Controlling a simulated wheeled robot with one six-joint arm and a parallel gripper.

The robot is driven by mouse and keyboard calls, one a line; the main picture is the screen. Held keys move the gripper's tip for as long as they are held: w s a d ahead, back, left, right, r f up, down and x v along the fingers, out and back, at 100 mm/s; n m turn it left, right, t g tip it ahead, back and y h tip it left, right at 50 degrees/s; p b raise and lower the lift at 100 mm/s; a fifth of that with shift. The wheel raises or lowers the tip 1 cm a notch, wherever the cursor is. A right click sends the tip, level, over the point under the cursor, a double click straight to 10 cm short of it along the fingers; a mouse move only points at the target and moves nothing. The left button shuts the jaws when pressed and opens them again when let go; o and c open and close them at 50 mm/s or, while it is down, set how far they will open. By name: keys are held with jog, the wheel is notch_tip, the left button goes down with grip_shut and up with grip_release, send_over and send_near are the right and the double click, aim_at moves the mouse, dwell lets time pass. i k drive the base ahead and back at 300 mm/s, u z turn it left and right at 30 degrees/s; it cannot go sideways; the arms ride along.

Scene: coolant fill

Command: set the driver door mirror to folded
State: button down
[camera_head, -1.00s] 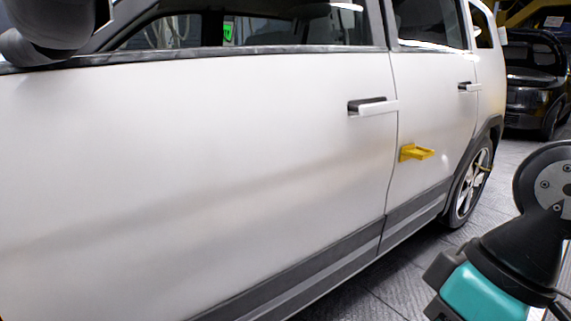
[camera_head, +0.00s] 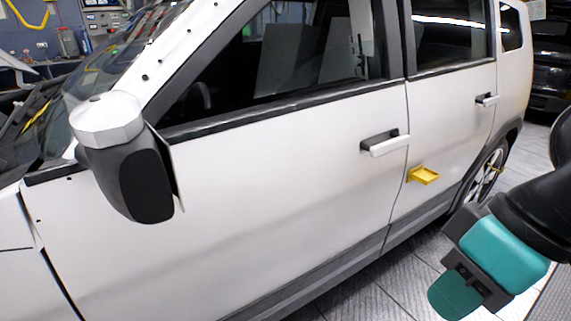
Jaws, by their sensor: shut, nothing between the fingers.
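The door mirror (camera_head: 128,155) is at the left of the head view, at the front lower corner of the front side window. It has a white cap on top and a dark grey housing below, and stands out from the door (camera_head: 270,200). Its dark side is turned toward me; its glass cannot be clearly made out. My arm, black with teal covers, is at the lower right, well away from the mirror. My gripper's fingers are not in view.
The white door has a dark-and-white handle (camera_head: 385,143). A yellow bracket (camera_head: 424,175) sticks out from the rear door. The tiled floor (camera_head: 360,295) beside the car is clear. A workbench with tools (camera_head: 68,42) stands at the back left.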

aim_at(137, 177)
jog(key=u, duration=0.85)
jog(key=k, duration=0.55)
jog(key=u, duration=0.45)
jog(key=i, duration=0.4)
jog(key=z, duration=0.1)
